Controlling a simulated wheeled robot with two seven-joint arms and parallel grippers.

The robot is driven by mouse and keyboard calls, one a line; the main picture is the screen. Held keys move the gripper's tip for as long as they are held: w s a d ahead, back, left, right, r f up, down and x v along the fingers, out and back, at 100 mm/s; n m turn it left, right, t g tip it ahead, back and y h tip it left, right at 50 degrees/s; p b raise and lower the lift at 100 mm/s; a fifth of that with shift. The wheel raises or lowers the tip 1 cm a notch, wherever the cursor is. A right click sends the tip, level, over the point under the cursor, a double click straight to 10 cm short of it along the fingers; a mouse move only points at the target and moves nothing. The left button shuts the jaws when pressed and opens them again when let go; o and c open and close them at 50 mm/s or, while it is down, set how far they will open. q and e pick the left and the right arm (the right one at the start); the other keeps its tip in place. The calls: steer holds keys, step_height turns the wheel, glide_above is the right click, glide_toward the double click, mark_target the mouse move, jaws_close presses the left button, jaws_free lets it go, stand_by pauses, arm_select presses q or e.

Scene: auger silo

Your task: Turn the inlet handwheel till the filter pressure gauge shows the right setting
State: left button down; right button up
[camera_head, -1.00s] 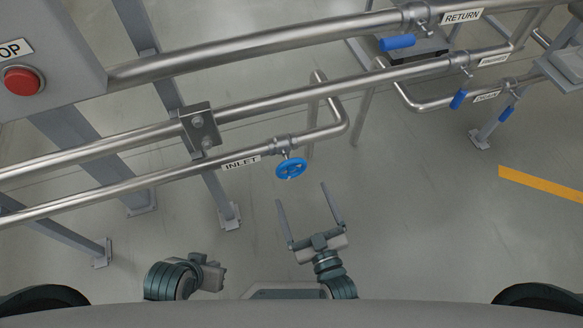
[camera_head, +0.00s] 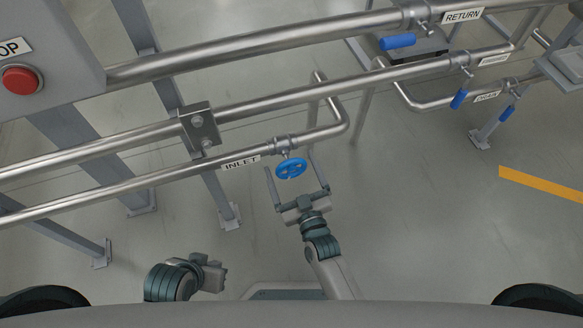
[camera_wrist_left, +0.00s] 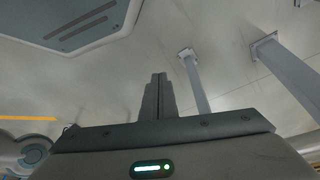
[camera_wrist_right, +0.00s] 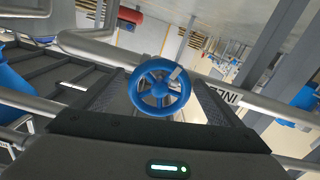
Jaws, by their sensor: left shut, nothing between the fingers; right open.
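The blue inlet handwheel (camera_head: 291,168) sits on a valve below the pipe, beside the INLET label (camera_head: 241,163). My right gripper (camera_head: 289,163) is open, with its two fingers reaching up on either side of the wheel. In the right wrist view the handwheel (camera_wrist_right: 159,88) faces the camera between the fingers, with a small pale tab near its upper right. I cannot tell whether the fingers touch its rim. My left gripper (camera_head: 222,277) is low at the left, away from the pipes; the left wrist view shows its fingers (camera_wrist_left: 159,78) closed together and empty. No pressure gauge can be made out.
Steel pipes cross above the wheel. A red stop button (camera_head: 21,80) is on a grey box at the upper left. Grey support posts (camera_head: 218,196) stand left of the wheel.

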steer(key=c, duration=1.1)
steer(key=shift+o, duration=0.3)
steer(key=shift+m, duration=0.3)
